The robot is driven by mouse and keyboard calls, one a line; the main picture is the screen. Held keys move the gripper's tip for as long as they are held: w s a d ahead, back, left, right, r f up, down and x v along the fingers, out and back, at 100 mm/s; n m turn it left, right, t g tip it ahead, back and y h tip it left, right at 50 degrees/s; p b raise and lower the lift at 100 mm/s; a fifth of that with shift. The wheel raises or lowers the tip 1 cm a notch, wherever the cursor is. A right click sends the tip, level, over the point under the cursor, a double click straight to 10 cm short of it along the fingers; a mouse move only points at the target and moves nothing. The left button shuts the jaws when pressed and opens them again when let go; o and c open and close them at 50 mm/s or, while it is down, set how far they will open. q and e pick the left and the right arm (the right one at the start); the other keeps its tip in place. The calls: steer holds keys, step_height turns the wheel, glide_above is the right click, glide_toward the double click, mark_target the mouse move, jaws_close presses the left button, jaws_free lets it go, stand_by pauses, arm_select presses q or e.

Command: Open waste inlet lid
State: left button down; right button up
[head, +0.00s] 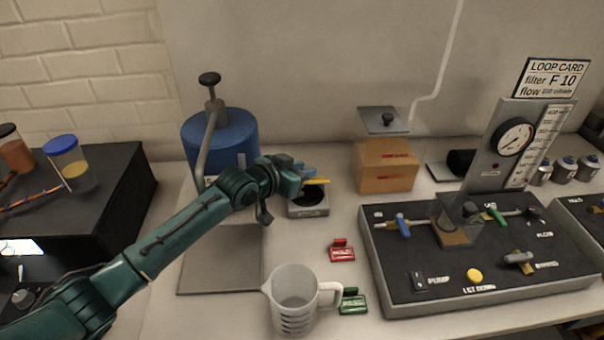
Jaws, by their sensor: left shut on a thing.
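No lid in view carries a readable waste-inlet label. A grey square lid with a black knob (382,121) shows above a tan box (386,166) with red marks; I cannot tell whether it is hinged to it. A clear cover with a dark knob (458,222) stands on the control panel. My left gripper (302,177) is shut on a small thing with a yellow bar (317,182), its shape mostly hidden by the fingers. It is over a low grey unit with a round black top (308,204), left of the tan box. My right gripper is not in view.
A blue cylinder (235,142) with a black-knobbed stem stands behind my left arm. A white jug (294,300), red block (341,251) and green block (353,303) are in front. The control panel (450,285) with a gauge fills the right. A grey mat (220,265) is bare.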

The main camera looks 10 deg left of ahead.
arm_select(q)
steer(key=shift+w+a+r, duration=0.3)
steer(key=shift+w+r, duration=0.05)
steer(key=shift+w, duration=0.15)
steer(key=c, duration=1.2)
jaws_free()
steer(key=shift+f, duration=0.2)
steer(key=shift+s, duration=0.1)
steer(key=s+a+b, duration=0.1)
steer(key=s+a, duration=0.6)
steer(key=s, duration=0.4)
steer(key=shift+r+b, duration=0.25)
steer(key=shift+b, duration=0.05)
steer(key=shift+o, duration=0.2)
steer(key=shift+a, duration=0.1)
